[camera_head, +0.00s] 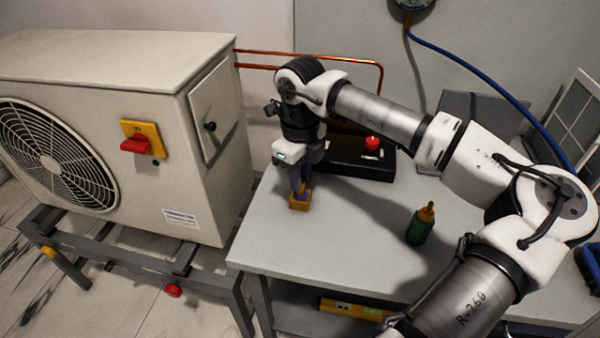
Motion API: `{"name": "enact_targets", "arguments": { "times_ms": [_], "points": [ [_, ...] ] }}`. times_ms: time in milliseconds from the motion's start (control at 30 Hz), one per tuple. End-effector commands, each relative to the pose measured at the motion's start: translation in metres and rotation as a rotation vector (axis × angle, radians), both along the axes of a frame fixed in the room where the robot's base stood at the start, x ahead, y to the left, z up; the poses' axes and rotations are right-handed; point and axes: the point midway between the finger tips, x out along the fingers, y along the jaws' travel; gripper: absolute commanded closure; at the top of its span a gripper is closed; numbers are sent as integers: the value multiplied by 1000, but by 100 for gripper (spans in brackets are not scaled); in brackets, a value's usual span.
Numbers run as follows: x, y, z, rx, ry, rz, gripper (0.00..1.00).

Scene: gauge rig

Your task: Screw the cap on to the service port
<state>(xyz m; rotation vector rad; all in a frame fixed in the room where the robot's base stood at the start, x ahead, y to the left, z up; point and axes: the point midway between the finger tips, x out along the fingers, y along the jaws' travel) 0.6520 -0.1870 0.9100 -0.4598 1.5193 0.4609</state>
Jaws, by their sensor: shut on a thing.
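My gripper (301,188) points down over the grey bench, left of its middle. Right below the fingertips is a small brass-yellow block (299,204) on the bench, which looks like the service port fitting. The cap seems to be at the top of this block; I cannot tell whether it sits on the thread or how straight it is.
A green bottle with an orange-brown top (419,226) stands on the bench (340,250) to the right. A black box with a red knob (372,143) is behind my gripper. The large outdoor unit (180,120) stands left. The bench's front middle is clear.

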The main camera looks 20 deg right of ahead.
Motion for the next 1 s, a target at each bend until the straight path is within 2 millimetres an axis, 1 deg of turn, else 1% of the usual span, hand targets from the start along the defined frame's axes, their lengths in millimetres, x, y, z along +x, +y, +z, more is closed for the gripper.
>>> {"name": "enact_targets", "arguments": {
  "times_ms": [267, 1000],
  "points": [
    [0, 0, -9, 0, 0, 0, 100],
    [0, 0, -10, 0, 0, 0, 100]
  ]
}}
